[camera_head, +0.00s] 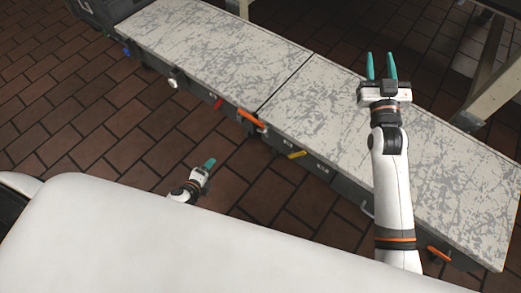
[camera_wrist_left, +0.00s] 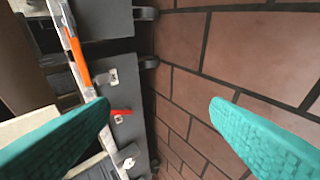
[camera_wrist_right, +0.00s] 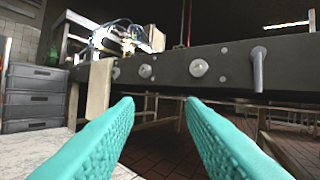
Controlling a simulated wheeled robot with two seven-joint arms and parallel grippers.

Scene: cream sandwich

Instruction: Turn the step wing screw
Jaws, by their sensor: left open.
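I cannot tell for sure which fitting is the step wing screw. Along the front side of the long bench are a white knob (camera_head: 173,83), a red handle (camera_head: 218,103), an orange handle (camera_head: 251,119) and a yellow handle (camera_head: 297,154). In the left wrist view, the red handle (camera_wrist_left: 121,112), a white fitting (camera_wrist_left: 128,161) and an orange bar (camera_wrist_left: 76,58) show on the dark side panel. My left gripper (camera_wrist_left: 160,102) is open and empty, apart from the bench side, above the floor. My right gripper (camera_head: 382,66) is open and empty over the bench's far edge.
The speckled bench top (camera_head: 215,40) is bare apart from my right arm above it. Brown tiles (camera_head: 110,115) cover the floor. In the right wrist view, a dark beam (camera_wrist_right: 225,70) carries white round knobs and a grey handle (camera_wrist_right: 258,68), with grey drawers (camera_wrist_right: 35,98) at left.

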